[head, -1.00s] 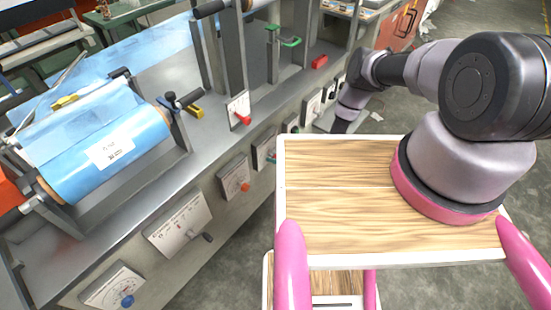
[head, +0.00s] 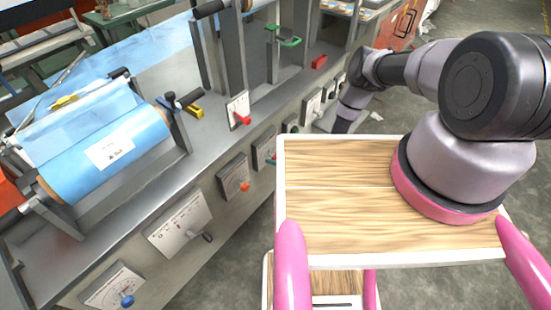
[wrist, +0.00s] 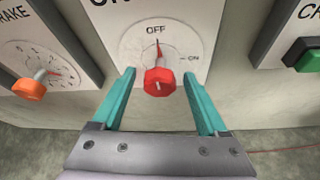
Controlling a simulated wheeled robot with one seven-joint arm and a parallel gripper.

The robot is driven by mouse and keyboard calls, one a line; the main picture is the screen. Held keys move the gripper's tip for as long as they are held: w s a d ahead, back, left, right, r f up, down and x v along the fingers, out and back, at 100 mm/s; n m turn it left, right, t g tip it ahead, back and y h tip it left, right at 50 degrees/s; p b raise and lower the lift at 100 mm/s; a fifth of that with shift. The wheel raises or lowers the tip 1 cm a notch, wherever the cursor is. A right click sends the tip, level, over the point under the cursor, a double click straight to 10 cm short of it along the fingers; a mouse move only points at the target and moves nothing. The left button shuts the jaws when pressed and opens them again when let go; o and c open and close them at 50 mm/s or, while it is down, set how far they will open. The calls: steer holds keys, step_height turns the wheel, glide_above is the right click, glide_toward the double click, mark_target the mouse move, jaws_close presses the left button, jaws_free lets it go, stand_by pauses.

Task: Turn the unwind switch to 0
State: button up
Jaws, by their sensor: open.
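A red rotary knob (wrist: 160,82) sits on a pale round dial plate in the wrist view. OFF is printed above it and ON to its right. Its red pointer (wrist: 158,48) points up at OFF. The plate's title is cut off at the top, so I cannot read whether it names the unwind switch. My gripper (wrist: 158,72) is open, with one teal finger on each side of the knob and visible gaps between. In the head view the switch panel (head: 264,148) is partly hidden by my wooden deck, and my gripper is mostly hidden there too.
A BRAKE dial with an orange knob (wrist: 30,88) is on the left, and a box with a green button (wrist: 308,61) is on the right. Other panels line the machine's front, one with a blue knob (head: 127,300). A blue film roll (head: 70,180) lies above.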

steer(key=v, duration=1)
steer(key=shift+s, duration=0.1)
steer(key=w+r+n+g+y, duration=0.1)
steer(key=w+r+n+y, duration=0.15)
steer(key=w+r, duration=0.6)
step_height(320, 180, up, 36)
steer(key=w+n+g+h, duration=0.15)
steer(key=n+g, duration=0.45)
steer(key=n, duration=0.6)
steer(key=s+d+r+n+h, duration=0.2)
steer(key=s+d+r+n, duration=0.15)
steer(key=r, duration=0.55)
steer(key=s+d+r+n+h, duration=0.25)
steer(key=s+r, duration=0.25)
steer(key=r, duration=0.5)
steer(key=s+d+r+n+t+h, duration=0.1)
steer(key=s+d+r+t+h, duration=0.2)
steer(key=s+d+r, duration=0.2)
steer(key=s+d+r+n+t+h, duration=0.1)
steer(key=s+d+r+t+h, duration=0.2)
steer(key=s+d+r, duration=0.2)
steer(key=s+r, duration=0.3)
steer(key=s, duration=0.2)
steer(key=shift+s+d+t, duration=0.4)
